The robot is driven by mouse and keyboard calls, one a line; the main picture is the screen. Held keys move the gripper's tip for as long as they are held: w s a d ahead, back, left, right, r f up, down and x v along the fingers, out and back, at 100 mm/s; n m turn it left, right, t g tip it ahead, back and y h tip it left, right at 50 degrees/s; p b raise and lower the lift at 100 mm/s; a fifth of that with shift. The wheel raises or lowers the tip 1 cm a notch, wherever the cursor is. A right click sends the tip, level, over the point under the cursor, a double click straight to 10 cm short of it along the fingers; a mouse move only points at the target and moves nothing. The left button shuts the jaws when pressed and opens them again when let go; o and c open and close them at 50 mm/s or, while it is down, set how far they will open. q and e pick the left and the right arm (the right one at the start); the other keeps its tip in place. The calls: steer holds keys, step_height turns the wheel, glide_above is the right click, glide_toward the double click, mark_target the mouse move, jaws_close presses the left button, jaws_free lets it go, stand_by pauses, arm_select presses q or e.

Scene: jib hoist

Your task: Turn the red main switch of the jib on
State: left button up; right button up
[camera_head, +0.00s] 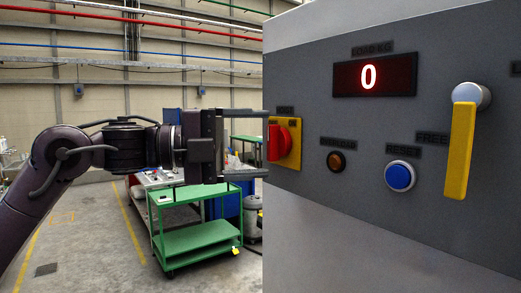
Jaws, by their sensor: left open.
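The red main switch (278,142) is a red knob on a yellow plate at the left end of the dark grey control panel (330,200). Small labels sit on the plate, too small to read, and I cannot tell the knob's position. My left gripper (258,143) comes in from the left with its two fingers spread, one above the other, pointing right. Its fingertips reach the panel's left edge in the picture, above and below the level of the knob. Nothing is between the fingers, and contact with the knob does not show. My right gripper is not in view.
A green cart (195,236) stands behind on the floor.

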arm_select(q)
steer(key=b+v, duration=0.2)
steer(key=v, duration=0.4)
